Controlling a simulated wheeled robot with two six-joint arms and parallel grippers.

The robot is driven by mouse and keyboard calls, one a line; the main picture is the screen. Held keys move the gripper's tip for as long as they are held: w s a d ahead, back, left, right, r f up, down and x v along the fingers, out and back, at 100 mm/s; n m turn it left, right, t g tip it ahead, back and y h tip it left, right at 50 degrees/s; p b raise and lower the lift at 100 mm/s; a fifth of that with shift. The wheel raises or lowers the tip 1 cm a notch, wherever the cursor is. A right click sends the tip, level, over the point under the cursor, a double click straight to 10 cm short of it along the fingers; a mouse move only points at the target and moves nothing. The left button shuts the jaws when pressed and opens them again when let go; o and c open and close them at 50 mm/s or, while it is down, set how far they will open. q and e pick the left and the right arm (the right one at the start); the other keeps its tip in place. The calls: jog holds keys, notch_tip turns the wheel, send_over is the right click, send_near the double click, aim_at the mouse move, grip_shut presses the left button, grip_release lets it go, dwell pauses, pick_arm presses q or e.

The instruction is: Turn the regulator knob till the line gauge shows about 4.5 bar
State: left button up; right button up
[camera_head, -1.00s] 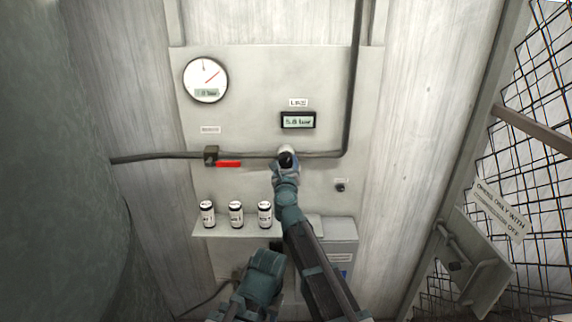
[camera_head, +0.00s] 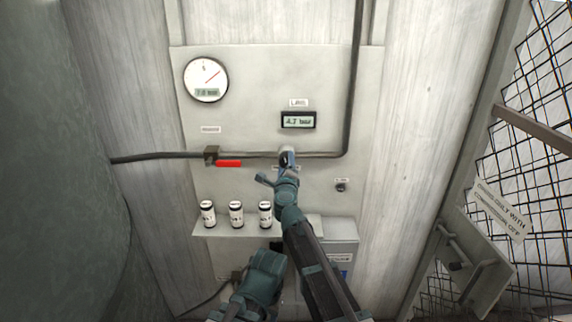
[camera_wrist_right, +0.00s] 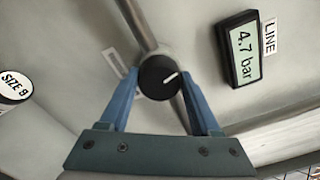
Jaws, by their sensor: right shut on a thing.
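The regulator knob (camera_wrist_right: 158,78) is black and round with a white pointer line; it sits on the pipe, and in the head view the knob (camera_head: 286,158) is partly covered. My right gripper (camera_head: 285,166) is at the knob; in the wrist view the right gripper (camera_wrist_right: 157,86) has one blue finger on each side, shut on it. The line gauge (camera_head: 298,120) is a small digital display above the knob. In the wrist view the line gauge (camera_wrist_right: 242,55) reads 4.7 bar. My left gripper cannot be made out.
A round dial gauge (camera_head: 205,80) hangs upper left. A red valve lever (camera_head: 229,163) lies along the pipe (camera_head: 155,157) left of the knob. Several labelled cans (camera_head: 236,213) stand on a shelf (camera_head: 225,233) below. A wire mesh gate (camera_head: 520,130) is at the right.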

jog(key=shift+n, duration=0.3)
jog(key=o, duration=1.4)
jog(key=shift+c, duration=0.2)
jog(key=shift+s, duration=0.1)
